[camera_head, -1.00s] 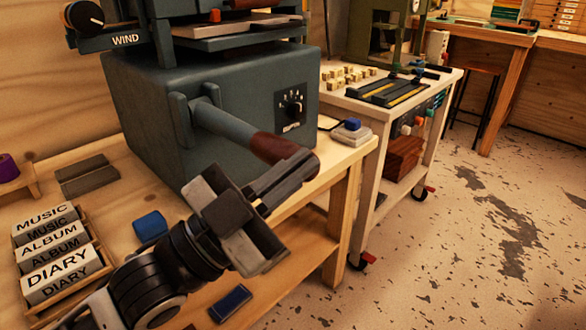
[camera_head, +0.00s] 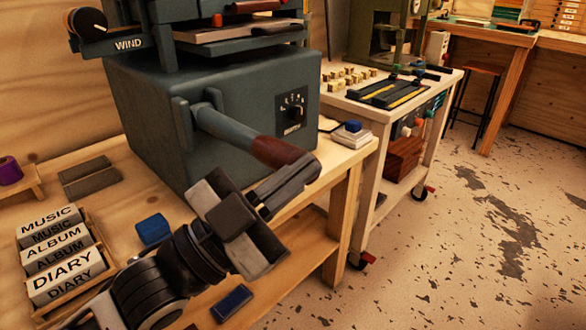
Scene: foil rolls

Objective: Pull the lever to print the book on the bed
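The lever (camera_head: 232,130) is a grey bar with a brown grip (camera_head: 280,152), sticking out from the front of the dark teal press (camera_head: 150,110) and sloping down to the right. A thin brownish book (camera_head: 225,32) lies on the press bed, above the body. My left gripper (camera_head: 292,182) is at the outer end of the grip, its dark fingers overlapping it in the picture. I cannot tell whether the fingers are closed around the grip or just in front of it. My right gripper is not in view.
The wooden bench (camera_head: 125,205) holds a rack of labelled blocks (camera_head: 62,255), a blue block (camera_head: 152,229) and grey bars (camera_head: 88,178). A white cart (camera_head: 372,108) stands right of the press. The floor (camera_head: 465,250) at the right is clear.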

